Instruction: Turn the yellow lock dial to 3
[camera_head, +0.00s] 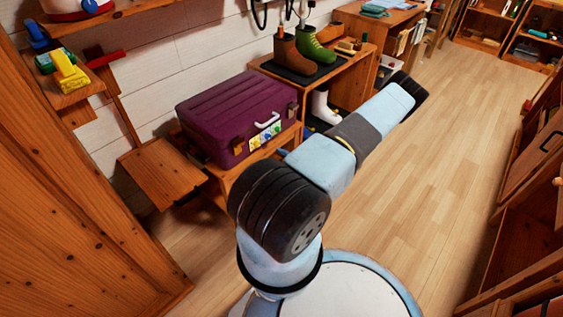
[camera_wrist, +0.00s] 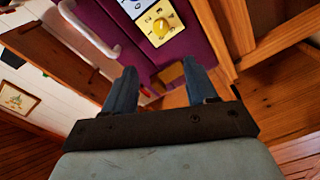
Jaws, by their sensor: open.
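A purple suitcase (camera_head: 225,112) with a white handle lies on a low wooden bench. In the wrist view the yellow dial (camera_wrist: 161,27) sits on a pale plate with small markings, at the top middle. The markings are too small to read surely. My gripper (camera_wrist: 161,78) is open and empty, its two blue fingers pointing towards the suitcase front. The yellow dial is beyond the fingertips, apart from them. In the head view my gripper is not visible.
Brown and green boots (camera_head: 318,47) stand on a wooden shelf unit right of the suitcase. A wooden step or seat (camera_head: 163,172) is at its left. The white handle (camera_wrist: 88,30) crosses the wrist view's upper left. Open floor (camera_head: 440,130) lies to the right.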

